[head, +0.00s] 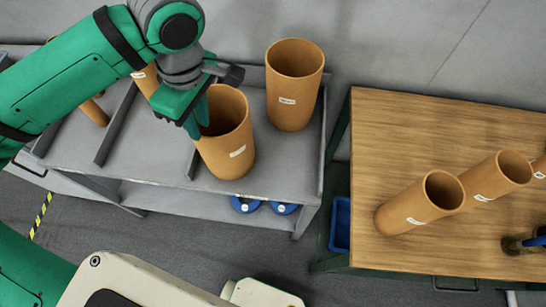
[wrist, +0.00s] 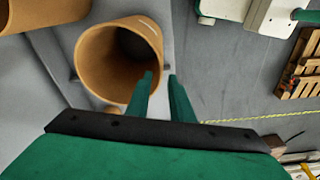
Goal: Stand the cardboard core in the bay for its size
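A wide brown cardboard core (head: 228,150) with a white label is upright at the front of the grey rack's right bay (head: 275,170). It also shows in the wrist view (wrist: 95,60), its open top facing the camera. My gripper (head: 197,118) is at its left rim in the head view. In the wrist view the two green fingers (wrist: 162,80) are apart, one over the core's opening and one outside its wall. I see no clear contact with the wall. A similar core (head: 293,95) stands behind it in the same bay. Whether the front core's base touches the shelf is unclear.
Thin grey dividers (head: 115,125) split the rack; narrower cores (head: 95,113) stand further left, partly hidden by my arm. A wooden table (head: 430,130) at right holds several tilted-looking labelled cores (head: 410,212). Blue rolls (head: 245,204) lie below the rack.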

